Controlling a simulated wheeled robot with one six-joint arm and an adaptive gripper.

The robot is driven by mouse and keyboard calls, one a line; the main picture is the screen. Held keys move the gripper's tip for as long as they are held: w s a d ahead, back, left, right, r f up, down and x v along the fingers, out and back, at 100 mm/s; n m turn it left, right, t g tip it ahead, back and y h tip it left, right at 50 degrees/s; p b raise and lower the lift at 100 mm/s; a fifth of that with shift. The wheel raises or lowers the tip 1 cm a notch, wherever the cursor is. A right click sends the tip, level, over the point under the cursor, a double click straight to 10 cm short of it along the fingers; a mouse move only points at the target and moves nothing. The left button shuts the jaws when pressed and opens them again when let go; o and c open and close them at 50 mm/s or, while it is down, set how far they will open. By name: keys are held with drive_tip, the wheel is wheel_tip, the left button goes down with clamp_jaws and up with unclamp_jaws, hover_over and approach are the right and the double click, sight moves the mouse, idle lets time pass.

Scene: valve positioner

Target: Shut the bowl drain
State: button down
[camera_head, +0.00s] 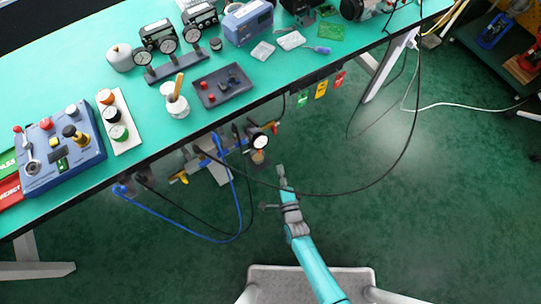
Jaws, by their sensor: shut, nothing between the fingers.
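A filter-regulator unit with a round white gauge (260,141) hangs below the front edge of the bench. A small amber-brown bowl (258,157) shows just under the gauge. The drain at the bowl's underside is too small or hidden to make out, so its position cannot be told. My gripper (281,170) is shut and empty. Its tip is just right of and slightly below the bowl in the picture, apart from it as far as I can see. My teal arm reaches up to it from the bottom.
A green bench (140,80) carries gauges, a blue control box (60,150) and other devices. Blue hose (238,205) and a black cable (330,193) loop below the bench, the cable passing close to my gripper. Yellow-handled valve fittings (180,178) sit left of the bowl. Open floor lies to the right.

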sight(259, 151)
drive_tip(key=w+a, duration=0.5)
drive_tip(key=w, duration=0.2)
drive_tip(key=shift+a, duration=0.4)
drive_tip(key=shift+r+n+t, duration=0.1)
drive_tip(key=shift+n+t, duration=0.2)
drive_tip(key=shift+n, duration=0.7)
idle(0.3)
drive_tip(key=n+y, duration=0.2)
drive_tip(key=n, duration=0.4)
drive_tip(key=a+n+y, duration=0.1)
drive_tip(key=n+y, duration=0.1)
drive_tip(key=n, duration=0.4)
drive_tip(key=s+n+y, duration=0.1)
drive_tip(key=n+y, duration=0.2)
drive_tip(key=n, duration=0.3)
drive_tip(key=shift+s+a+r, duration=0.1)
drive_tip(key=shift+a+r, duration=0.05)
drive_tip(key=shift+a, duration=0.25)
idle(0.3)
